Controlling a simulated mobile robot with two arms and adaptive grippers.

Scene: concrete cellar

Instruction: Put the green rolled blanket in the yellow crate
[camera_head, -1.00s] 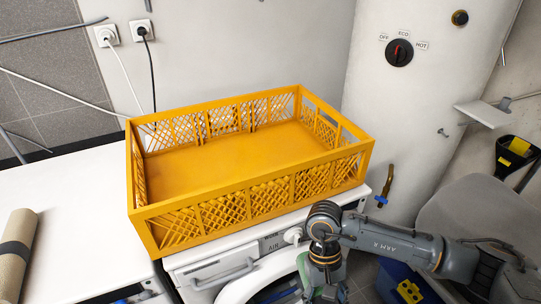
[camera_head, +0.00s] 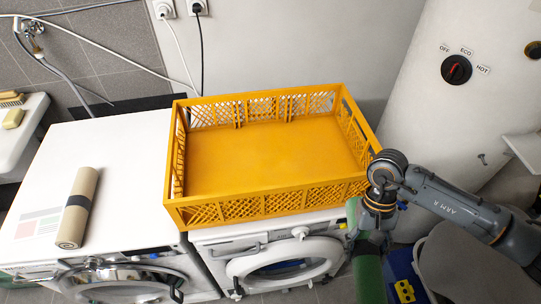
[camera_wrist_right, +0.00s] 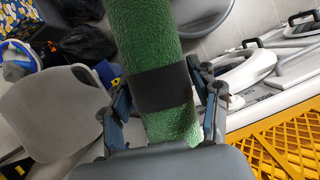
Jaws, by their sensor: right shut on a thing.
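The green rolled blanket (camera_wrist_right: 150,50) with a dark band hangs in my right gripper (camera_wrist_right: 163,120), whose fingers are shut on it around the band. In the head view the green roll (camera_head: 369,278) shows below my right gripper (camera_head: 371,222), to the right of the crate and in front of the washing machines. The yellow crate (camera_head: 255,208) stands on the right-hand washing machine, and its inside looks empty. The crate's edge also shows in the right wrist view (camera_wrist_right: 285,150). My left gripper is not in view.
A beige roll with a dark band (camera_head: 77,208) lies on the left white machine (camera_head: 120,150). A white boiler (camera_head: 450,120) stands behind and right of the crate. A grey chair (camera_head: 460,265) and a blue-and-yellow container (camera_head: 403,285) are at the lower right.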

